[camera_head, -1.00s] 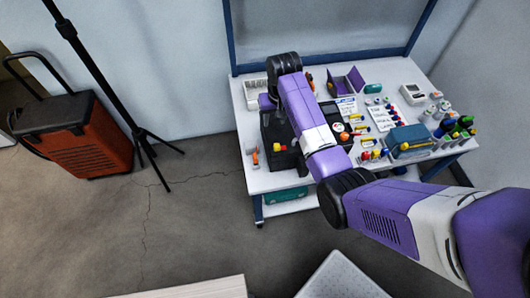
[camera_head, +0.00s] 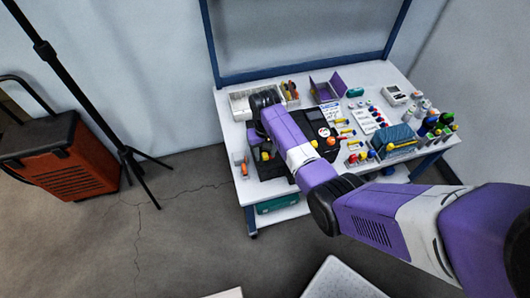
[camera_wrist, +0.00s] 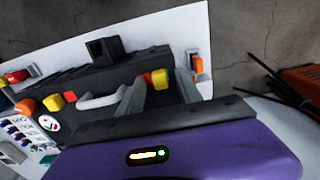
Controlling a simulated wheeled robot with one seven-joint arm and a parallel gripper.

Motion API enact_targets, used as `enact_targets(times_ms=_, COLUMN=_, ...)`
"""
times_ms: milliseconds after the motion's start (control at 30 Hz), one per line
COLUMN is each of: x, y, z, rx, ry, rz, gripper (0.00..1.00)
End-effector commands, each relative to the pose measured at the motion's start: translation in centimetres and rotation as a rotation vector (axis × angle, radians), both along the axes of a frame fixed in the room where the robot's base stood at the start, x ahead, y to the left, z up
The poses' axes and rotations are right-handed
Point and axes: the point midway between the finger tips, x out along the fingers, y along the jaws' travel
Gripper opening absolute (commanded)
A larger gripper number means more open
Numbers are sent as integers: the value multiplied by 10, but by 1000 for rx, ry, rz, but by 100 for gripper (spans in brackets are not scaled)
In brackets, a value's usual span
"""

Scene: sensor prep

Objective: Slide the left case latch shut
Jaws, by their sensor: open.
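The dark case (camera_wrist: 105,74) lies on the white bench, with a curved grey handle (camera_wrist: 100,98) on its near side in the wrist view. A yellow latch (camera_wrist: 159,78) with a red patch beside it is the case's left latch in the head view (camera_head: 265,156). Another yellow latch (camera_wrist: 54,102), also beside a red patch, sits past the handle. My gripper (camera_wrist: 160,86) is open, its grey fingers on either side of the left latch. Whether they touch it is unclear. In the head view my arm hides the fingers and part of the case.
An orange-and-white item (camera_wrist: 197,66) stands beside the case, near the bench edge. Vials, bottles and a teal box (camera_head: 397,140) crowd the bench's right side. A white tray (camera_head: 240,102) is behind my wrist. An orange wheeled case (camera_head: 62,165) and a black tripod (camera_head: 125,155) stand left.

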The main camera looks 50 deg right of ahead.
Motion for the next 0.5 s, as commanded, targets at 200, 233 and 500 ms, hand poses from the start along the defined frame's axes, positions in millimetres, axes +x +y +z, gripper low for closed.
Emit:
enact_targets(times_ms=200, x=0, y=0, z=0, rx=0, ry=0, rz=0, gripper=40)
enact_targets(times_ms=233, x=0, y=0, z=0, rx=0, ry=0, rz=0, gripper=34)
enact_targets(times_ms=500, x=0, y=0, z=0, rx=0, ry=0, rz=0, gripper=0)
